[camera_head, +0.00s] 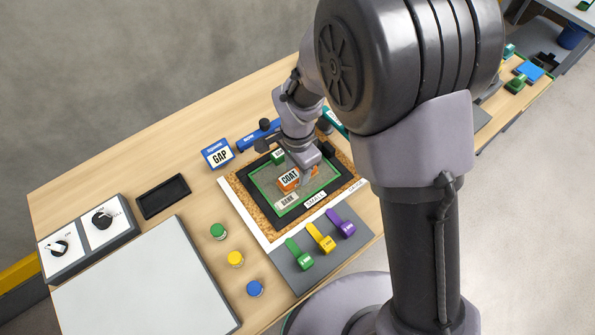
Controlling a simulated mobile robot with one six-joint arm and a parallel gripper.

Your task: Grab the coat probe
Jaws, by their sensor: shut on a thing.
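The coat probe (288,180) is an orange block with a white label reading COAT. It is in the green-edged tray (263,190) on the workbench, near the middle of the picture. My gripper (306,177) reaches down over the tray and is shut on the coat probe from its right side. My wrist and arm hide part of the probe's back and right side. I cannot tell whether the probe touches the tray floor.
A label reading BANK (287,202) lies in the tray's front. A blue GAP sign (217,154) stands behind left. Green (299,254), yellow (321,239) and purple (342,223) tools lie in front. Coloured knobs, a black tray (163,197) and a dial box (88,235) are left.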

